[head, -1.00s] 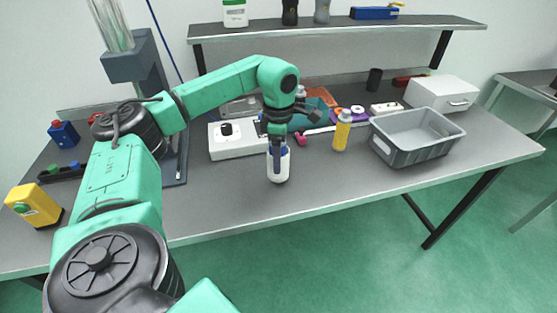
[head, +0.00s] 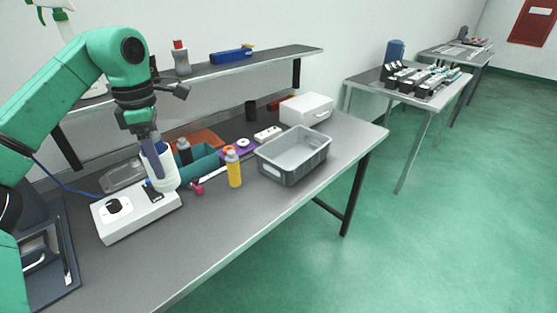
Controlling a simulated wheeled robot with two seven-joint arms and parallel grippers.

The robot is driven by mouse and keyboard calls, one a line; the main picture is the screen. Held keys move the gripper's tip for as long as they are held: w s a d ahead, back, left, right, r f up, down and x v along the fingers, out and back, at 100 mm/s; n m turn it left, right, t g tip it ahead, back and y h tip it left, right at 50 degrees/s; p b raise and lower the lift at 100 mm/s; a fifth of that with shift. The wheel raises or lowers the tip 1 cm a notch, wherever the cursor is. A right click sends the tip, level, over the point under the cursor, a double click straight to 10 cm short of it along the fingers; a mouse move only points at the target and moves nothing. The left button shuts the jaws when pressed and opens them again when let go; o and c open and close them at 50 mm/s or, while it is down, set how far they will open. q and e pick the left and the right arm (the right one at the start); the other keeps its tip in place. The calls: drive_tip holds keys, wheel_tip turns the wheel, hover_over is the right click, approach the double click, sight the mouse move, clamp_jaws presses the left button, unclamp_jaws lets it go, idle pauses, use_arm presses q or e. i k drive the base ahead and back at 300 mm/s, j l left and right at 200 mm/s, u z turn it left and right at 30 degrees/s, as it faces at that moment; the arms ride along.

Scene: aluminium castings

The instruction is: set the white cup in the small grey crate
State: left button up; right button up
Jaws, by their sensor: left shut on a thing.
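The white cup (head: 168,176) is held in my left gripper (head: 154,160), which is shut on it. The gripper reaches down from above, with a finger inside the cup's opening. The cup is upright and appears in front of the white box with the black knob; how high it is above the table I cannot tell exactly. The small grey crate (head: 294,172) stands to the right on the table and looks empty. My right gripper is not in view.
A yellow bottle (head: 234,170) stands between the cup and the crate. A teal bin (head: 203,162) and a white knobbed box (head: 130,215) are near the cup. A white case (head: 306,109) stands behind the crate. A shelf (head: 220,65) runs above the table's back.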

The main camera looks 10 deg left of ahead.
sight(294, 162)
drive_tip(key=i+l+z, duration=0.1)
drive_tip(key=i+z, duration=0.2)
drive_tip(key=i, duration=0.25)
drive_tip(key=i+z, duration=0.3)
drive_tip(key=i, duration=0.2)
